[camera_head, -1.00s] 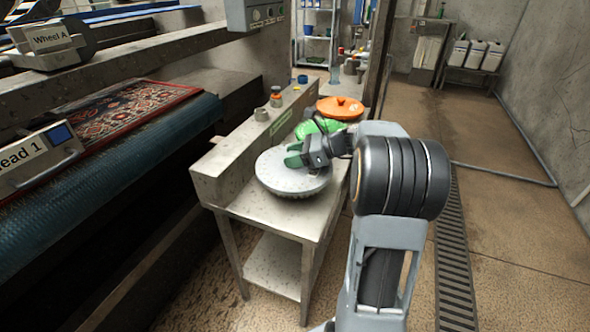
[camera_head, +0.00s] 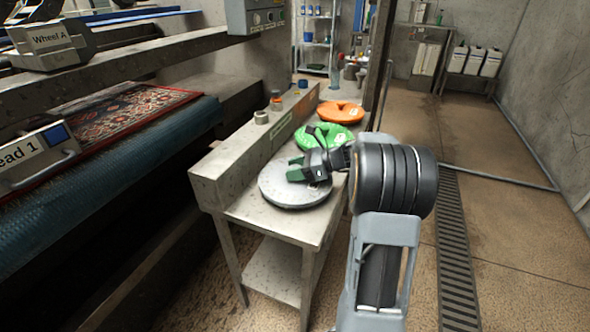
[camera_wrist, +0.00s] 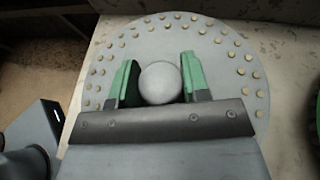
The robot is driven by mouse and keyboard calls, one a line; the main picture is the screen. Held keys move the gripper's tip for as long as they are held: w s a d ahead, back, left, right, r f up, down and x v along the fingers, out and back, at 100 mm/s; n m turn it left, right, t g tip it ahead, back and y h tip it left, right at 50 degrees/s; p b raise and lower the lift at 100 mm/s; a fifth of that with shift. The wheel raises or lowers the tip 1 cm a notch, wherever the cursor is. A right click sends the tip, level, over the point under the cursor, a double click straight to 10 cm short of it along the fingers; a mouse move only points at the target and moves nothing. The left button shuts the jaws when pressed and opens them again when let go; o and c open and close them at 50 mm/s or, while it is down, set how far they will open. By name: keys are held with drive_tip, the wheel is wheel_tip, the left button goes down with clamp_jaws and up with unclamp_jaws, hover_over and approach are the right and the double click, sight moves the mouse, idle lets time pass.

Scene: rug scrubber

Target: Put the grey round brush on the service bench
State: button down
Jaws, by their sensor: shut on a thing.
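The grey round brush (camera_head: 284,196) is a flat grey disc at the near end of the service bench (camera_head: 240,205). In the wrist view the brush (camera_wrist: 200,35) shows small tan dots around its face and a round grey knob (camera_wrist: 160,82) at its middle. My gripper (camera_head: 297,170) is over the brush. Its green fingertips (camera_wrist: 160,80) stand on both sides of the knob and are shut on it. The brush looks level and at or very near the bench top. Its underside is hidden, so I cannot tell for certain whether it touches.
A green disc (camera_head: 318,138) and an orange disc (camera_head: 340,112) lie farther back on the bench. Small containers (camera_head: 276,100) stand on its raised left ledge. The rug machine with a blue roller (camera_head: 90,185) is at left. Open floor (camera_head: 500,230) lies to the right.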

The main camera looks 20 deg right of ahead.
drive_tip(key=c, duration=0.6)
unclamp_jaws()
drive_tip(key=shift+f, duration=0.1)
